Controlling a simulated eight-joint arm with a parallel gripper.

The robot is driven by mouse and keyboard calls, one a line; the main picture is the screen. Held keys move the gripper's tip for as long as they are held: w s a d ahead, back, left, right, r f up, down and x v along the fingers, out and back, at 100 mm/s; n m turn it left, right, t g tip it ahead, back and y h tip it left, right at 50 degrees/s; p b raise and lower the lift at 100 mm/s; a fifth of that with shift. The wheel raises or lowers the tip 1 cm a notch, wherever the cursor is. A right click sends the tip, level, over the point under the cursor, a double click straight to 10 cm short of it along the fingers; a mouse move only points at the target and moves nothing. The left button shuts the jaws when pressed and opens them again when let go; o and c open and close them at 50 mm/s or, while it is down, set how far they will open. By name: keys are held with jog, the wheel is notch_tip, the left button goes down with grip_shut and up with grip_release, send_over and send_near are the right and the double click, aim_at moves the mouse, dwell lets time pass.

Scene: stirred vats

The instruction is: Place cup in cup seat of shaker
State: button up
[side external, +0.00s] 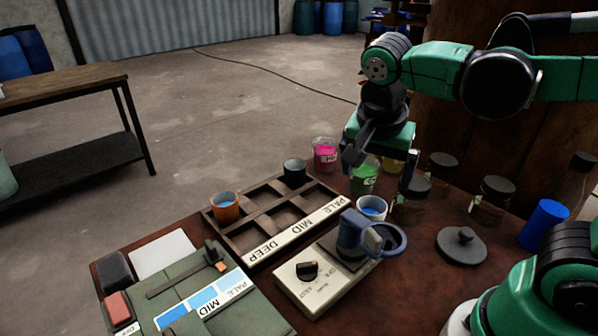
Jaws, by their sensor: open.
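A white cup (371,209) with blue liquid stands upright just behind the shaker, on the table side near the tray's right corner. The shaker (300,290) is a beige box with a black knob; on its far end is a blue-grey holder (350,237) with a ring (400,243) to its right. I cannot see clearly inside the holder. An orange cup (225,207) with blue liquid and a dark cup (294,171) sit in the tray's compartments. My gripper (381,175) points down, open, above and behind the white cup, its fingers apart with no cup between them.
The wooden tray (292,237) is labelled PALE, MID, DEEP. Beakers of pink (325,156) and green (364,179) liquid and dark-lidded jars (492,200) crowd the back. A green panel (195,285) is front left.

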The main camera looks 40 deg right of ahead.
aim_at(354, 210)
jog(key=n+t, duration=0.1)
jog(key=n, duration=0.2)
jog(key=a+n+t+y, duration=0.1)
jog(key=n, duration=0.1)
jog(key=f+n+t+y, duration=0.1)
jog(key=n, duration=0.2)
jog(key=shift+w+a+f+n+t, duration=0.1)
jog(key=shift+w+a+n+t, duration=0.05)
jog(key=shift+w+n+t, duration=0.2)
jog(key=shift+w+f+n+t+y, duration=0.25)
jog(key=shift+n+t, duration=0.2)
jog(key=shift+n, duration=0.5)
jog(key=n, duration=0.1)
jog(key=n+t, duration=0.1)
jog(key=n, duration=0.1)
jog(key=shift+w+a+f+y, duration=0.1)
jog(key=shift+w+f+y, duration=0.1)
jog(key=shift+y, duration=0.15)
